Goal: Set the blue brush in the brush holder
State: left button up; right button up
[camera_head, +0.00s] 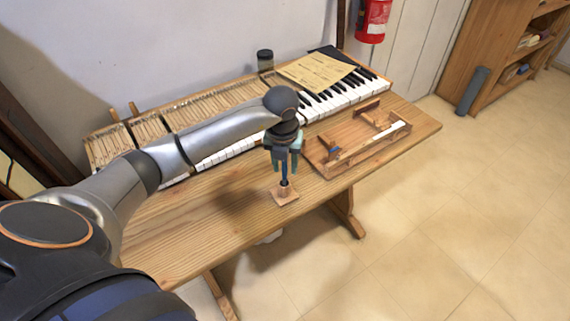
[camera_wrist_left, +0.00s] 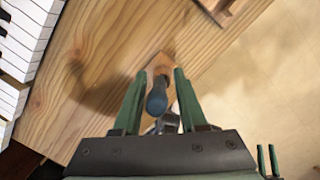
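The blue brush (camera_wrist_left: 157,98) stands on end at the wooden brush holder (camera_head: 286,196), its lower end at the holder's middle; how deep it sits is hidden. The brush also shows in the head view (camera_head: 284,181). The holder's base shows beyond the brush in the left wrist view (camera_wrist_left: 159,63). My left gripper (camera_head: 284,165) points down above the holder. Its fingers are open on either side of the brush, with a visible gap on each side in the left wrist view. Two green fingers of my right gripper (camera_wrist_left: 267,160) show small at the lower right, apart and empty.
The holder is near the front edge of the wooden table (camera_head: 225,225). A wooden tray (camera_head: 345,160) with small items lies to its right. Piano keys (camera_head: 350,93), a sheet of paper (camera_head: 316,70) and a dark jar (camera_head: 265,60) are behind. The table left of the holder is clear.

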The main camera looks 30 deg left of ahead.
pick_arm(q)
jog(key=shift+o, duration=0.5)
jog(key=shift+r, duration=0.1)
